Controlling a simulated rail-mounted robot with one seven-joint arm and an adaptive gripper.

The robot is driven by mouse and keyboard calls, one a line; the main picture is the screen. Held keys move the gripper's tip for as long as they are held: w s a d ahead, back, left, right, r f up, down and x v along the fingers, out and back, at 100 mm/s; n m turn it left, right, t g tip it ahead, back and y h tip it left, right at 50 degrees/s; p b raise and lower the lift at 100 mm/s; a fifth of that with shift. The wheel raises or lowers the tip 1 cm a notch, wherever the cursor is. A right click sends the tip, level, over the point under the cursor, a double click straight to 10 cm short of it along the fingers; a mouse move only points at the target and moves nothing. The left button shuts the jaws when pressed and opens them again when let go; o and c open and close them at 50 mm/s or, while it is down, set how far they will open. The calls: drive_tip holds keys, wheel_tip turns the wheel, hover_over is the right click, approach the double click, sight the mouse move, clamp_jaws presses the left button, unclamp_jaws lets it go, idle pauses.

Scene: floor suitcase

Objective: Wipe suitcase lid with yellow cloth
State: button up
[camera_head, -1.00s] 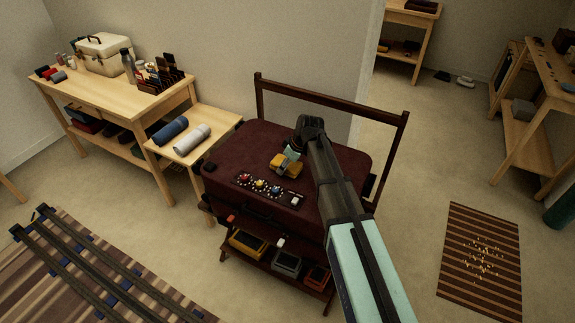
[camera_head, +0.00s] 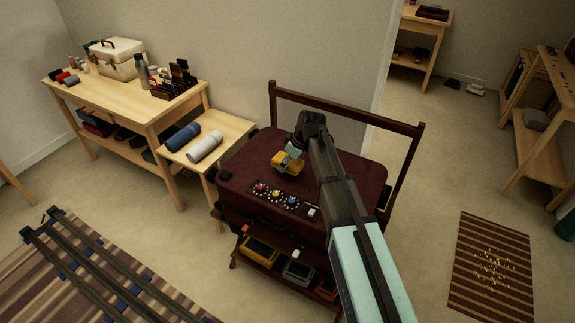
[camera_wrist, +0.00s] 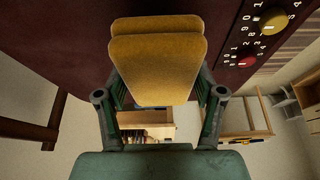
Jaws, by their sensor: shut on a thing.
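The dark red suitcase (camera_head: 240,165) lies flat on a dark wooden stand, its lid facing up. The folded yellow cloth (camera_head: 286,165) is at my gripper (camera_head: 292,155), over the middle of the lid. In the wrist view the yellow cloth (camera_wrist: 158,62) sits between the fingers of my gripper (camera_wrist: 158,90), which is shut on it. The suitcase (camera_wrist: 60,40) fills the background behind the cloth. I cannot tell whether the cloth touches the lid. My arm hides the right part of the lid.
A dial panel (camera_head: 276,196) with red, yellow and blue knobs lies along the suitcase's front. The stand's back rail (camera_head: 345,107) rises behind. A side table (camera_head: 228,128) with blue and grey rolls stands left. Yellow, grey and orange items sit on the stand's lower shelf.

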drive_tip(key=shift+r+p, duration=0.95)
drive_tip(key=shift+r, duration=1.3)
drive_tip(key=shift+f, duration=0.2)
